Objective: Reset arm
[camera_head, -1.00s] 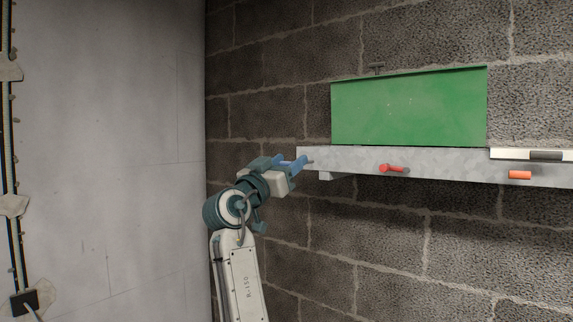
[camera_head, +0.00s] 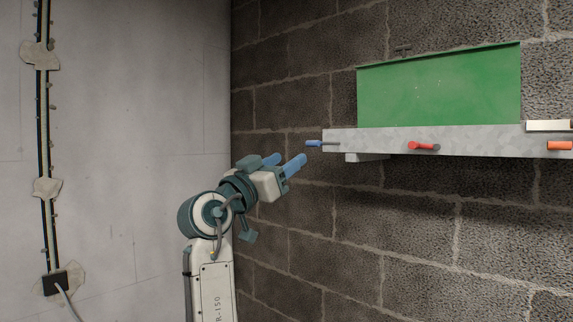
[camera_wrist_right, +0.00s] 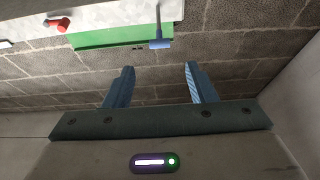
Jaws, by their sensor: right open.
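My right gripper (camera_head: 284,165) has blue fingers spread apart with nothing between them. It is below and left of the shelf's left end, apart from it. In the right wrist view the two fingers (camera_wrist_right: 160,88) also stand open. A blue-ended peg (camera_head: 315,143) sticks out from the left end of the grey shelf (camera_head: 385,140), just beyond the gripper; it also shows in the right wrist view (camera_wrist_right: 160,43), ahead of the fingers. My left gripper is not in these views.
A green panel (camera_head: 440,88) stands on the shelf against the block wall. A red peg (camera_head: 422,146) and an orange peg (camera_head: 559,146) are on the shelf's front. A pale wall with cables (camera_head: 44,150) is at left. The space around the gripper is clear.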

